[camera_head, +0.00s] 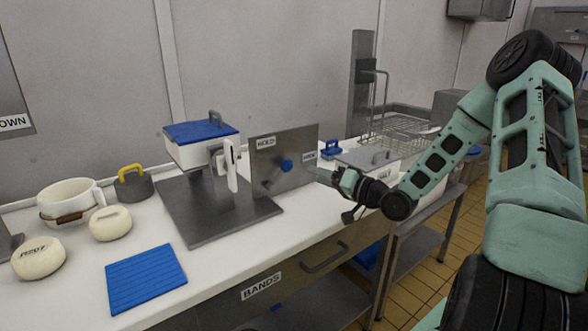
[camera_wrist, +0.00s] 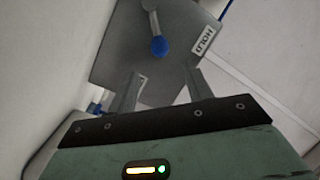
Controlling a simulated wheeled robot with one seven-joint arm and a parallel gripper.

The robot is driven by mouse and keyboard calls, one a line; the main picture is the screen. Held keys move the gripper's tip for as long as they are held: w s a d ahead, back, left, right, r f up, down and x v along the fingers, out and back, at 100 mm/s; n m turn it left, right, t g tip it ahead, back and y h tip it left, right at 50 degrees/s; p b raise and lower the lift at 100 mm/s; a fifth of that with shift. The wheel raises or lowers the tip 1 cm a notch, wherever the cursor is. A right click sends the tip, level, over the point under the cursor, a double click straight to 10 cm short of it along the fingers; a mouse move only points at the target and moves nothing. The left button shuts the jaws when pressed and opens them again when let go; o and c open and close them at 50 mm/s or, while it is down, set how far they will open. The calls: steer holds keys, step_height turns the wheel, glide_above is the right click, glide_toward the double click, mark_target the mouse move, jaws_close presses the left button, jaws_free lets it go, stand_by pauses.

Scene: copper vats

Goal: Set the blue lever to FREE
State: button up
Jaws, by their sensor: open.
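The blue lever has a round blue knob (camera_head: 287,165) on a grey arm, mounted on an upright grey metal panel (camera_head: 300,140). In the head view the lever slants up and right from its pivot. A HOLD label (camera_head: 266,142) sits at the panel's upper left; another label (camera_head: 309,156) near its right edge is too small to read surely. My gripper (camera_head: 325,177) is open and empty, right of the knob and apart from it. In the wrist view the knob (camera_wrist: 158,46) shows beyond my open fingertips (camera_wrist: 164,76), near a HOLD label (camera_wrist: 204,41).
A blue mat (camera_head: 146,278), white rounds (camera_head: 110,223) and a white pot (camera_head: 70,198) lie further left. A wire basket (camera_head: 400,130) stands behind right.

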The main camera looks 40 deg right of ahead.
mark_target(292, 167)
steer(key=x, duration=0.9)
steer(key=shift+w+a, duration=0.1)
steer(key=shift+w, duration=0.1)
jaws_close()
steer(key=shift+d+f+m+t, duration=0.15)
steer(key=shift+d+f+m, duration=0.15)
steer(key=shift+f+m, duration=0.35)
steer(key=shift+d+f+m+t, duration=0.15)
steer(key=shift+d+f+m, duration=0.2)
steer(key=shift+m, duration=0.6)
steer(key=shift+a, duration=0.1)
jaws_free()
